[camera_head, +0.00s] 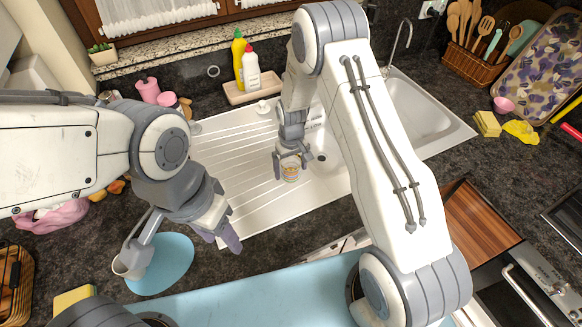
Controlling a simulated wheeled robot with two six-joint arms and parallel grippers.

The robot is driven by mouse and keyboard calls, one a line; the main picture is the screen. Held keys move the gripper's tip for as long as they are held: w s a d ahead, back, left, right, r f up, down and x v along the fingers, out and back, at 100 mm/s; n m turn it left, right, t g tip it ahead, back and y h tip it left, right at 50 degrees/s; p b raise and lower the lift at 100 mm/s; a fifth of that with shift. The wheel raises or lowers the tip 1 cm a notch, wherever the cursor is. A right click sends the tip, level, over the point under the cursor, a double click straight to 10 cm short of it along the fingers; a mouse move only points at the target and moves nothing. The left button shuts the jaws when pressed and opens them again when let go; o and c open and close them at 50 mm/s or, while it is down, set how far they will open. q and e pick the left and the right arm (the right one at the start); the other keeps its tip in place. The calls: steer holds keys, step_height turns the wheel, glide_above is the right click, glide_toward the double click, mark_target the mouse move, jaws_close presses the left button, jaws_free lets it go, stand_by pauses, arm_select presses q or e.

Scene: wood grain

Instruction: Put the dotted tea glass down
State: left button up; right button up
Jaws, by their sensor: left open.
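The dotted tea glass (290,172) is a small clear glass with a coloured pattern, upright at the right part of the white drainboard (235,150), close to the sink bowl. My right gripper (291,164) points down over it, one finger on each side, closed against the glass. I cannot tell whether the glass bottom touches the drainboard.
A yellow bottle (239,60) and a white bottle (251,68) stand on a tray behind the drainboard. Pink cups (148,90) stand at the back left. A sponge (487,124) lies right of the sink. Most of the ribbed drainboard left of the glass is clear.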

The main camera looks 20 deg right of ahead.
steer(key=shift+r, duration=0.3)
steer(key=shift+w+r, duration=0.1)
steer(key=shift+r, duration=0.1)
step_height(320, 180, up, 10)
steer(key=b, duration=0.4)
steer(key=s+a+r+n, duration=0.2)
steer(key=s+a+r, duration=0.5)
steer(key=s, duration=0.1)
steer(key=s+a+r+n, duration=0.1)
steer(key=s+r, duration=0.1)
steer(key=s, duration=0.9)
steer(key=s+a+r+n+y, duration=0.1)
steer(key=s+r+n, duration=0.1)
steer(key=s, duration=0.9)
steer(key=shift+a, duration=0.35)
